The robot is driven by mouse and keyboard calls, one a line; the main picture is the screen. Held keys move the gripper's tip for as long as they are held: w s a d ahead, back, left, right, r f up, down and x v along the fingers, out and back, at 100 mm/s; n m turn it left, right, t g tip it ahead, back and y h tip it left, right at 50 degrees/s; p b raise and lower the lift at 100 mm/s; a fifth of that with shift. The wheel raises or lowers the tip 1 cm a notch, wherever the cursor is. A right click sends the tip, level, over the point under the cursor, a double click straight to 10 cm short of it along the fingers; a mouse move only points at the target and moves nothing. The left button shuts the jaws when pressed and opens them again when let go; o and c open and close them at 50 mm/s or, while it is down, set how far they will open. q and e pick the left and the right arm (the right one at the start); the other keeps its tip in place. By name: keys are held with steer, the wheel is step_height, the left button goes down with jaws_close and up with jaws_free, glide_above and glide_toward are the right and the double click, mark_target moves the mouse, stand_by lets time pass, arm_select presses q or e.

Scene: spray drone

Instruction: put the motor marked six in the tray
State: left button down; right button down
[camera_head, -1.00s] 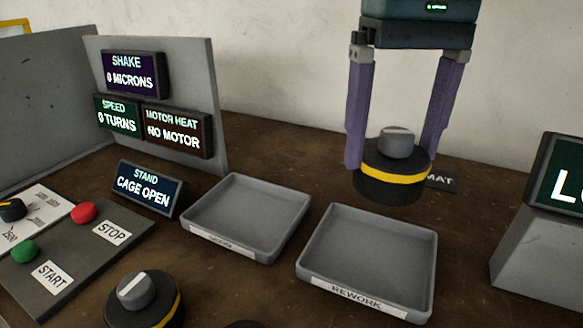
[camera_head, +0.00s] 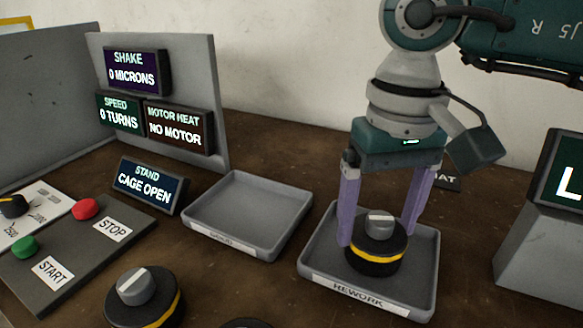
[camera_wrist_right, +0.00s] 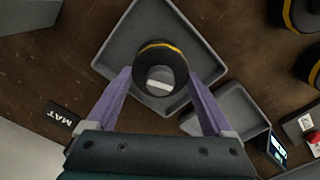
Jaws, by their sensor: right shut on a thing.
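A dark round motor (camera_head: 376,254) with a yellow band and a grey cap sits upright in or just over the tray labelled REWORK (camera_head: 426,268). I cannot tell whether it touches the tray floor. My right gripper (camera_head: 378,236) is shut on this motor, one purple finger at each side. The right wrist view also shows the motor (camera_wrist_right: 160,68) between the fingers, with the tray (camera_wrist_right: 198,42) beneath. No number can be read on its cap. Another tray (camera_head: 252,205), to the left, is empty and its label is blurred. My left gripper is not in view.
Another similar motor (camera_head: 145,300) stands at the front left, and part of one more (camera_head: 248,323) shows at the bottom edge. A button panel (camera_head: 75,255) and a STAND display (camera_head: 147,188) are at left. A grey-based screen (camera_head: 540,250) stands at right.

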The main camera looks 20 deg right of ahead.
steer(key=shift+f, duration=0.1)
jaws_free()
step_height(320, 180, up, 12)
stand_by(0.4)
